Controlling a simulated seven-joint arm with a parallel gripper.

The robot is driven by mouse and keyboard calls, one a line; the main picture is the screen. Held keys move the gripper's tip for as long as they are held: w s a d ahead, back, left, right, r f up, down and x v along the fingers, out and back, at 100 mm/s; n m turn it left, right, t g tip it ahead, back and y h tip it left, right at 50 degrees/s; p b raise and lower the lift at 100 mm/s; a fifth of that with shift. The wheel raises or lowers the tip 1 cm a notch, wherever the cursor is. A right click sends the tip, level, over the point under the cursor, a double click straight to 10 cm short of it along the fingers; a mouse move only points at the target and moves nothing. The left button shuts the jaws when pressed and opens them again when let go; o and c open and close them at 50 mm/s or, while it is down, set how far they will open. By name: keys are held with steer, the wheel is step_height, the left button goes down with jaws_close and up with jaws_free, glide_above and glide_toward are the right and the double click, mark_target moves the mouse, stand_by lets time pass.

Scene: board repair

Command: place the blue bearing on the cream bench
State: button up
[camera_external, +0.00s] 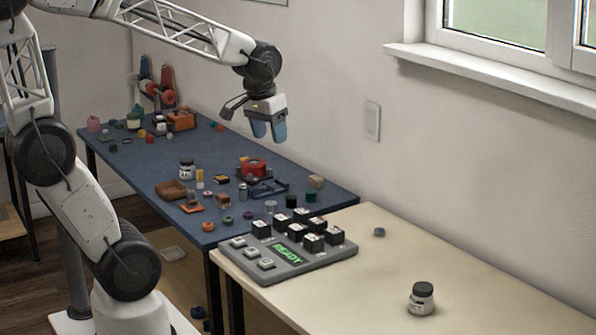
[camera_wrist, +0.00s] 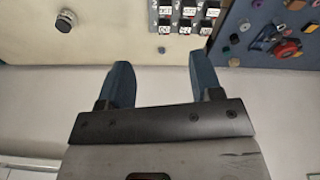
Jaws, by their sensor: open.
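A small, dark grey-blue round piece (camera_external: 379,232) lies on the cream bench (camera_external: 470,265), right of the button panel. It looks like the blue bearing, but it is too small to be sure. In the wrist view the piece (camera_wrist: 161,50) lies on the cream bench (camera_wrist: 110,40) just past my fingertips in the picture. My gripper (camera_external: 268,136) is open and empty, with blue fingers pointing down, high above the blue table. Its fingers also show apart in the wrist view (camera_wrist: 160,62).
A grey panel (camera_external: 318,262) with black and white keys and a green READY display stands on the bench's left end. A lidded jar (camera_external: 421,299) stands nearer the front. The blue table (camera_external: 150,165) is crowded with small parts. The bench's right side is mostly clear.

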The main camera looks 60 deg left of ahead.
steer(key=s+m, duration=0.2)
steer(key=s, duration=0.8)
steer(key=shift+s+f+m, duration=0.2)
steer(key=shift+s+m, duration=0.1)
steer(key=shift+s, duration=0.05)
